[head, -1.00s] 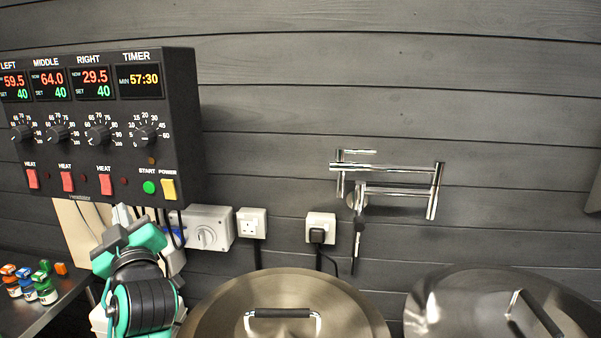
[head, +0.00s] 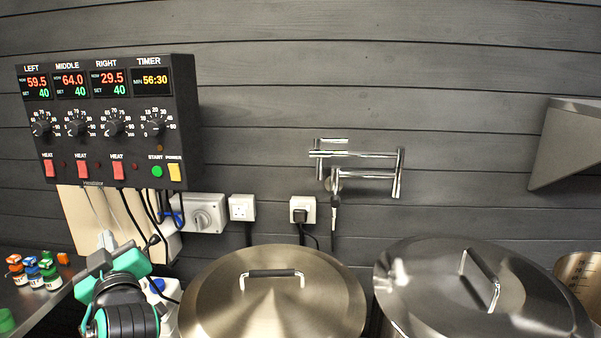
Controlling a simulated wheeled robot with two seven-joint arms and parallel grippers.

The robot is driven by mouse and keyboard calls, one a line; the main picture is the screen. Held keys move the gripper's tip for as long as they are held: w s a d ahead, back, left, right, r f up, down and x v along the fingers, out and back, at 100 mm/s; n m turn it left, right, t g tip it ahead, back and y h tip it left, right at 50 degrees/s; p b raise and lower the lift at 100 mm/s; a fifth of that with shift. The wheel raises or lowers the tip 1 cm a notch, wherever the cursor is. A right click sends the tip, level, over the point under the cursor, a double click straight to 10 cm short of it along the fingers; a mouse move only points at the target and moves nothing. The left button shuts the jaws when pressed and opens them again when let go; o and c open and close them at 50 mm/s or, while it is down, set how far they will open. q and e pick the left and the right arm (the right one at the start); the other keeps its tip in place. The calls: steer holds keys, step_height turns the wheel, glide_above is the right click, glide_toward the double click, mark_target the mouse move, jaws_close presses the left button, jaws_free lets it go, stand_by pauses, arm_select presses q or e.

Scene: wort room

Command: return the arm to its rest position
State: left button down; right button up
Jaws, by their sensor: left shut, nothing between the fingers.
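My left arm, green and black, comes up from the bottom left in the head view. Its gripper (head: 107,243) is shut and empty. It is below the control panel (head: 110,122), apart from its knobs and switches, and left of the nearer pot. The panel shows 59.5, 64.0 and 29.5, each set to 40, and the timer reads 56:30. The fingertips are small and partly hidden by the wrist. My right gripper is out of view.
Two large lidded steel pots (head: 215,290) (head: 540,310) stand along the front. Small coloured-capped bottles (head: 50,275) stand on a steel surface at left. Cables hang under the panel. A chrome folding tap (head: 365,175) is on the wall, with sockets (head: 242,208) beside it.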

arm_select(q)
steer(key=s+d+f+m+g+h, duration=0.2)
steer(key=s+f+m, duration=0.1)
steer(key=f, duration=0.6)
steer(key=s+d+f+m+g+h, duration=0.1)
steer(key=s+f+m+g+h, duration=0.15)
steer(key=f, duration=0.65)
steer(key=s+d+f+m+g+h, duration=0.1)
steer(key=s+d+f+m+h, duration=0.2)
steer(key=f, duration=0.5)
steer(key=s+d+f+m+g+h, duration=0.2)
steer(key=s+d+f+m+g, duration=0.15)
steer(key=s+f, duration=0.55)
steer(key=s+d+f+m+g+h, duration=0.25)
steer(key=s+f+g, duration=0.2)
steer(key=s, duration=0.75)
step_height(320, 180, down, 31)
steer(key=s+a+f+g, duration=0.2)
steer(key=s+a+f, duration=0.1)
steer(key=s+f, duration=1.6)
steer(key=shift+a+f, duration=0.2)
steer(key=shift+f, duration=0.4)
steer(key=shift+s, duration=0.1)
